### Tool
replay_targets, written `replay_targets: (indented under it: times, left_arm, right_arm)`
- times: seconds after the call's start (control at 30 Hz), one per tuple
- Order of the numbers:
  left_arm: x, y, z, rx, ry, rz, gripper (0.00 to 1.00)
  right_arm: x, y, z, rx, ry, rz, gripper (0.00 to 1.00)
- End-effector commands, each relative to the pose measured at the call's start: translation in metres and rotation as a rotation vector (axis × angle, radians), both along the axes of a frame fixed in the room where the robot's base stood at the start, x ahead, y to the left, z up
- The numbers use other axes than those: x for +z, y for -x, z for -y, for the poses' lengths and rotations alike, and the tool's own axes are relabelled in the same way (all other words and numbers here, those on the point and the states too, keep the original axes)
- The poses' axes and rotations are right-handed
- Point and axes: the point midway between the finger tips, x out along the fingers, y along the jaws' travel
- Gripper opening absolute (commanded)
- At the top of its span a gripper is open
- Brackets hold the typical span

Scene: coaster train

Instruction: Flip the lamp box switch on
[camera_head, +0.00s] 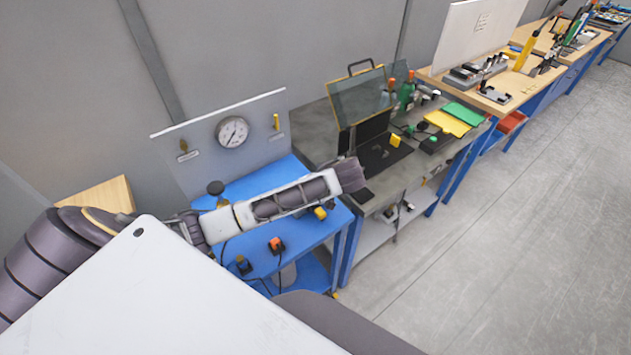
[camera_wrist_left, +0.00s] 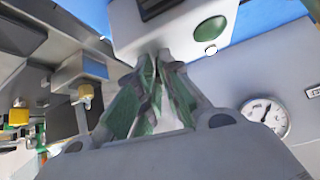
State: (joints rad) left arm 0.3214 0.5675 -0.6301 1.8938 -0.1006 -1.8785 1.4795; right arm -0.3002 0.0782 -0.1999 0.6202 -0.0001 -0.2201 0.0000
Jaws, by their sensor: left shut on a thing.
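The lamp box (camera_wrist_left: 185,22) is a pale box with a dark green round lamp (camera_wrist_left: 210,32), seen at the top of the left wrist view. A dark part sits at its upper edge, cut off by the frame. My left gripper (camera_wrist_left: 160,58) has its fingertips close together at the near edge of the box. The small part between them, which appears to be the switch, is hidden by the fingertips, so its position cannot be told. In the head view my left arm reaches over the blue table (camera_head: 260,256) and hides the box. My right gripper is out of view.
A grey panel with a round gauge (camera_head: 232,132) stands behind the blue table; the gauge (camera_wrist_left: 266,115) is close on the wrist view's right. A grey bench (camera_head: 326,150) with a tinted hinged cover (camera_head: 357,96) adjoins it. Floor at the right is clear.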

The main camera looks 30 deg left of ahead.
Motion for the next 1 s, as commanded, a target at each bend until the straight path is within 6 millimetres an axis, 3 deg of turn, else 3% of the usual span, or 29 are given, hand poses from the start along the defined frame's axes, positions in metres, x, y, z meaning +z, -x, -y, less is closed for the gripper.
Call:
replay_targets:
  times: [0.07, 0.1, 0.27, 0.73, 1.0]
  left_arm:
    - [0.001, 0.0, -0.001, 0.001, -0.001, 0.001, 0.0]
    - [0.001, 0.0, -0.001, 0.001, -0.001, 0.001, 0.1]
    - [0.0, 0.0, -0.001, 0.001, -0.001, 0.001, 0.31]
    - [0.003, 0.001, 0.003, -0.001, 0.001, 0.0, 0.31]
    - [0.022, 0.009, 0.018, -0.001, 0.003, 0.003, 0.31]
  right_arm:
    - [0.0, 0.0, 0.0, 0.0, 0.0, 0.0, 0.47]
    - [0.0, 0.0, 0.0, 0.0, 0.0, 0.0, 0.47]
    - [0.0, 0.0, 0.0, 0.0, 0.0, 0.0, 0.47]
    - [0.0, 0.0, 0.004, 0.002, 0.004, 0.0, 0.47]
    - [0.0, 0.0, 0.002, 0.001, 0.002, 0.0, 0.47]
